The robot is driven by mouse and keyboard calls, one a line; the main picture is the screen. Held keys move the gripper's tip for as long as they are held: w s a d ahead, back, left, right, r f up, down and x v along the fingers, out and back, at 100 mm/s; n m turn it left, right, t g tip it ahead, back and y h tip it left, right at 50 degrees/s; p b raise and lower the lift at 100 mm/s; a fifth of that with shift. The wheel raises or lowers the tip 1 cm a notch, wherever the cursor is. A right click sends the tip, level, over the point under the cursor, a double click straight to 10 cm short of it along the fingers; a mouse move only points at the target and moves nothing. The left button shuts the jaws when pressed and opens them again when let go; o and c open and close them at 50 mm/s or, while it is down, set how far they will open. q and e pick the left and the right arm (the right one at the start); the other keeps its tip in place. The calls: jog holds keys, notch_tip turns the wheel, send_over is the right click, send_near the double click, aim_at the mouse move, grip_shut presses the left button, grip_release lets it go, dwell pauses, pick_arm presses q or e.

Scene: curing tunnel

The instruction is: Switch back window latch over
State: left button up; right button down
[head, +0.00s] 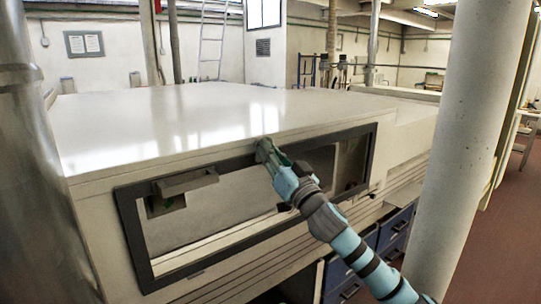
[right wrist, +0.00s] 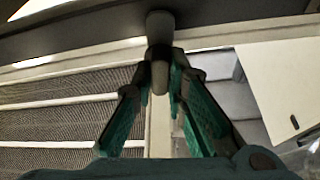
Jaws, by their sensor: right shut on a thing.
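A long window with a dark frame (head: 128,232) is set in the side of the large pale tunnel housing (head: 150,125). My right gripper (head: 264,150) reaches the middle of the window's top frame bar, with the arm coming in from the lower right. In the right wrist view the gripper (right wrist: 158,85) has its green-padded fingers closed around a short grey latch handle (right wrist: 160,27). The handle hangs down from the dark frame bar (right wrist: 85,22), its lower end between the fingertips. In the head view the gripper hides the latch. My left gripper is not in view.
A grey block (head: 185,182) sits at the window's upper left. A thick pale column (head: 465,140) stands right of the housing, close to my right arm. Blue drawers (head: 393,228) are below the window. A metal pipe (head: 35,170) stands at the left edge.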

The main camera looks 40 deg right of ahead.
jog(key=shift+d+f+n+y, duration=0.1)
jog(key=shift+n+y, duration=0.7)
jog(key=shift+n, duration=0.8)
jog(key=c, duration=1.8)
grip_release()
jog(key=shift+o, duration=1)
jog(key=shift+w, duration=0.15)
notch_tip(320, 180, up, 10)
